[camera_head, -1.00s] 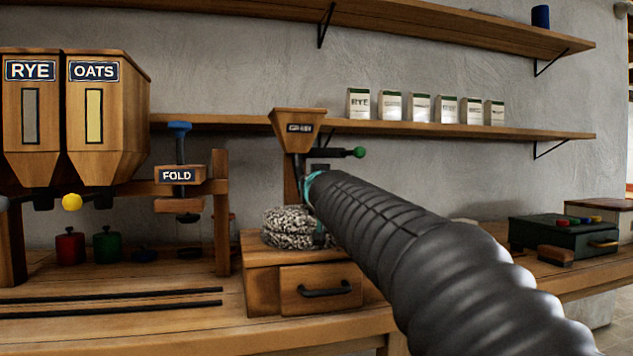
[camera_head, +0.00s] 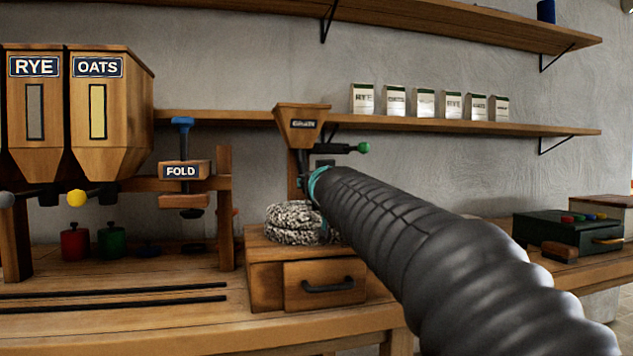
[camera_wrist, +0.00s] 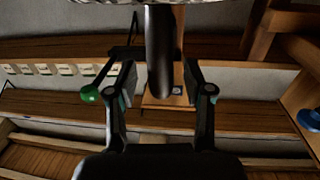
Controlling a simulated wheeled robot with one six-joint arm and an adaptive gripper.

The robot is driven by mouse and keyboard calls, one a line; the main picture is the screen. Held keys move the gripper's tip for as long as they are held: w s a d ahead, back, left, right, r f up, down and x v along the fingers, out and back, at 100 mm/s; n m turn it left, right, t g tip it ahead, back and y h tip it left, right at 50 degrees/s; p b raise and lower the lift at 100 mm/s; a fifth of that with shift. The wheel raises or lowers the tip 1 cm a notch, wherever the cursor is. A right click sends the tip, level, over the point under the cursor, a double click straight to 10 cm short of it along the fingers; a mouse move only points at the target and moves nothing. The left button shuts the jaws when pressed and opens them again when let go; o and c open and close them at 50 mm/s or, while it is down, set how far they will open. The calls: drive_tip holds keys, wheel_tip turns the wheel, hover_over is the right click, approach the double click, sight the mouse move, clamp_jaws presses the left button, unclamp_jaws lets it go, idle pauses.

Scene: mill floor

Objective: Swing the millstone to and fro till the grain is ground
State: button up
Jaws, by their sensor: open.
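The millstone (camera_head: 292,222) is a pair of speckled grey round stones on a wooden mill box with a drawer (camera_head: 325,285). A wooden grain hopper (camera_head: 300,125) is mounted above it. My arm's wrist end, with a teal ring, is beside the stones and hides their right side. In the wrist view my gripper (camera_wrist: 160,75) is open. A dark upright handle (camera_wrist: 160,45) shows between its two fingers, with a gap visible on each side. A speckled stone edge shows along the top of that view. Grain and flour are not visible.
A green-ended lever (camera_head: 345,148) sticks out right below the hopper; its green knob also shows in the wrist view (camera_wrist: 90,93). RYE and OATS bins (camera_head: 95,125) and a FOLD press (camera_head: 182,171) stand left. A dark green box (camera_head: 565,235) stands right.

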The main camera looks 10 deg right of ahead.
drive_tip(key=s, duration=1.1)
drive_tip(key=shift+a, duration=0.35)
drive_tip(key=shift+s, duration=0.1)
